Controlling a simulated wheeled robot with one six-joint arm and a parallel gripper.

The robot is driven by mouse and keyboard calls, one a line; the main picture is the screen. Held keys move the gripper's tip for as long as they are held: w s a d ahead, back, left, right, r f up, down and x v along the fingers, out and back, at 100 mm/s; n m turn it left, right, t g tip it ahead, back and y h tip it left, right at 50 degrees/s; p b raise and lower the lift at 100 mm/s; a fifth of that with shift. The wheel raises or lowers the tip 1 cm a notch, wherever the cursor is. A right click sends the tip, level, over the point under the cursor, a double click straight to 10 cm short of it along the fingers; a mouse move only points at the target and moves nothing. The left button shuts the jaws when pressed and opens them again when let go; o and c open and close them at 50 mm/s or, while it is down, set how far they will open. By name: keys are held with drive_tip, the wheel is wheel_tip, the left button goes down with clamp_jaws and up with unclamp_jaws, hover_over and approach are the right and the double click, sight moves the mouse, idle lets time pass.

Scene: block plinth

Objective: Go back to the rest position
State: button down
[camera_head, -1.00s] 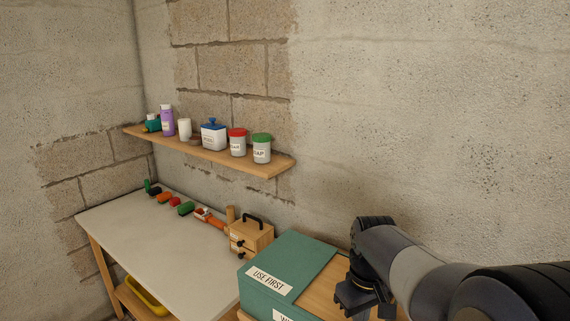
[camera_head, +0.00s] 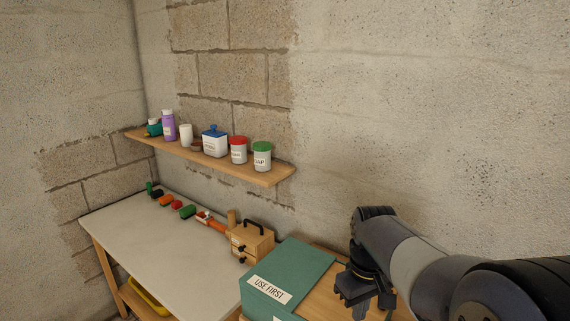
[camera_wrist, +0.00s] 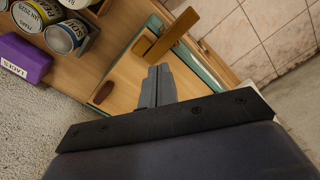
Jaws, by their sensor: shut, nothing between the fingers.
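My gripper (camera_head: 366,303) hangs at the lower right of the head view, in front of a wooden surface beside the green box (camera_head: 305,262) labelled USE FIRST. In the wrist view its two fingers (camera_wrist: 157,84) lie together, shut, with nothing held. They show over a light wooden panel (camera_wrist: 125,82) with a green edge. I cannot tell whether the fingertips touch it. My arm reaches in from the right.
A pale bench (camera_head: 165,248) with several small tools and a wooden case (camera_head: 252,240) stands left. A wall shelf (camera_head: 270,177) holds several containers. The wrist view shows labelled cans (camera_wrist: 65,37), a purple box (camera_wrist: 22,60) and a wooden bar (camera_wrist: 172,37).

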wheel_tip(320, 180, down, 7)
drive_tip(key=b, duration=0.7)
wheel_tip(320, 180, up, 9)
drive_tip(key=p, duration=0.6)
drive_tip(key=shift+f, duration=0.2)
drive_tip(key=shift+s+f, duration=0.1)
